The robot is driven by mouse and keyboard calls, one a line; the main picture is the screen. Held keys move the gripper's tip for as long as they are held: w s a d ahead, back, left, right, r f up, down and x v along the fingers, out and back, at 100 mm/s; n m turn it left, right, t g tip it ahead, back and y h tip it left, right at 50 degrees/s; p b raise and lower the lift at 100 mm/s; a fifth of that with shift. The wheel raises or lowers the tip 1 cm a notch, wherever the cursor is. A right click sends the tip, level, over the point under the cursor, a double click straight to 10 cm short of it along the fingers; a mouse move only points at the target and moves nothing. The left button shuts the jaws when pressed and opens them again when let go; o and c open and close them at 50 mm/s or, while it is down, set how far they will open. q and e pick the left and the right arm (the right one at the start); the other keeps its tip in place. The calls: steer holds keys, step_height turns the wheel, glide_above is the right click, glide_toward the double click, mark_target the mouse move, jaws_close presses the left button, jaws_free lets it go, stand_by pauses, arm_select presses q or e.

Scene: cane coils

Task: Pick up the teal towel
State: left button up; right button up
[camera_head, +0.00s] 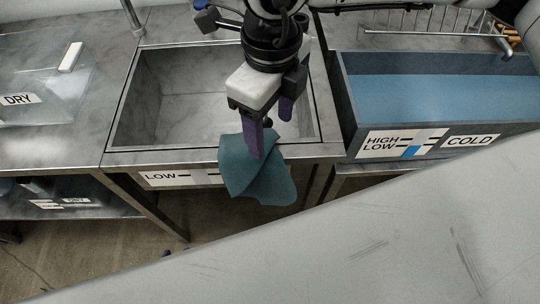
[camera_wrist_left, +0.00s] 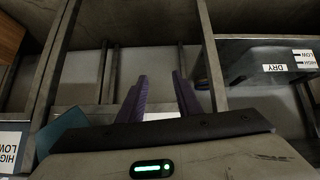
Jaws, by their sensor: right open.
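The teal towel (camera_head: 262,180) hangs over the front rim of the grey sink (camera_head: 128,120), its lower part drooping below the rim and covering part of a label. My right gripper (camera_head: 268,130) is above it with purple fingers apart. One finger overlaps the towel's upper part; whether it touches cannot be told. My left gripper (camera_head: 175,251) shows only small purple tips low in the head view. In the left wrist view its fingers (camera_wrist_left: 160,95) stand apart with nothing between them. A teal patch (camera_wrist_left: 62,128) shows left of them; I cannot tell if it is the towel.
A bin with a blue inside (camera_head: 440,90), labelled COLD, stands right of the sink. A clear panel marked DRY (camera_head: 40,95) lies on the left counter. A lower shelf (camera_head: 70,205) is at left. A large pale grey surface hides the lower right.

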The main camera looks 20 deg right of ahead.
steer(key=b, duration=0.2)
glide_above(272, 159)
step_height(272, 159, down, 6)
steer(key=shift+r, duration=0.1)
steer(key=f+b, duration=0.1)
steer(key=b, duration=0.2)
steer(key=shift+w+a+f, duration=0.1)
steer(key=shift+f, duration=0.4)
steer(key=shift+s, duration=0.2)
steer(key=c, duration=1.5)
steer(key=shift+o, duration=0.2)
steer(key=shift+w, duration=0.1)
